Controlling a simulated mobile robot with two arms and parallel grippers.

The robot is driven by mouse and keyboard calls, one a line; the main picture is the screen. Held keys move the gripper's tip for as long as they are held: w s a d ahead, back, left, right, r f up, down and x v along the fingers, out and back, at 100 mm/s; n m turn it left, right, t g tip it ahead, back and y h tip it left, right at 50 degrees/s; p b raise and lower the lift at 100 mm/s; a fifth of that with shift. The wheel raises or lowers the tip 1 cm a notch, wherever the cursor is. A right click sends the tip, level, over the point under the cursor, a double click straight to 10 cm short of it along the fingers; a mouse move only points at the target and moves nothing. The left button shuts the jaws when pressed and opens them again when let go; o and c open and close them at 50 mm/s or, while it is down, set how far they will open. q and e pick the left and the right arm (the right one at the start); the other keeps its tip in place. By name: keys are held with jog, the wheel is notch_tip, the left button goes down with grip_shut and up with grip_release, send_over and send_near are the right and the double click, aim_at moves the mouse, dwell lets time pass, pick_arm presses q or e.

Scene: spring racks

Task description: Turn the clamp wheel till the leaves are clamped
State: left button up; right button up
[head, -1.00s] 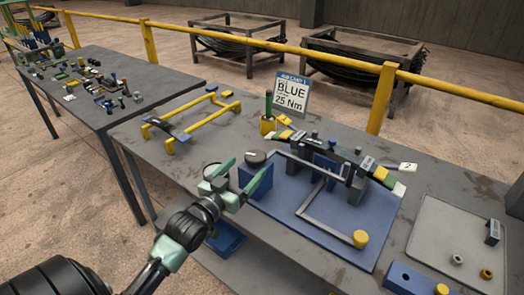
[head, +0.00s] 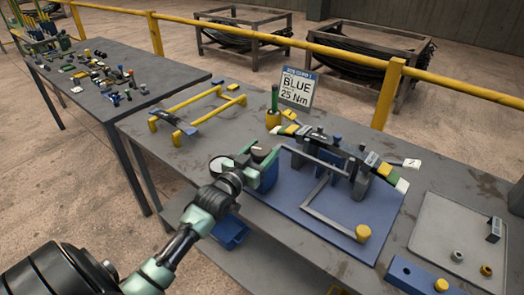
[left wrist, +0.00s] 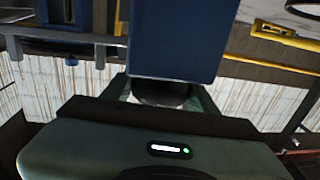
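The clamp wheel (head: 260,153) is a dark round disc at the left end of the blue fixture plate (head: 290,196). The leaves (head: 297,130) form a dark strip with yellow, green and white ends across the back of the fixture. My left gripper (head: 260,162) is at the wheel, with its pale green fingers around it and beside the blue block. In the left wrist view, a dark rounded part (left wrist: 160,92) shows between the fingers under the blue block (left wrist: 175,40). Whether the fingers press on it is unclear. My right gripper is out of view.
A sign (head: 297,88) reading "BLUE 25 Nm" stands behind the fixture. A yellow frame (head: 197,112) lies to the left. A grey tray (head: 450,225) and a blue block with a yellow knob (head: 415,275) are at the right. A second table (head: 110,85) holds many small parts.

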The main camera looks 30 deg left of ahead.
pick_arm(q)
jog(key=c, duration=0.4)
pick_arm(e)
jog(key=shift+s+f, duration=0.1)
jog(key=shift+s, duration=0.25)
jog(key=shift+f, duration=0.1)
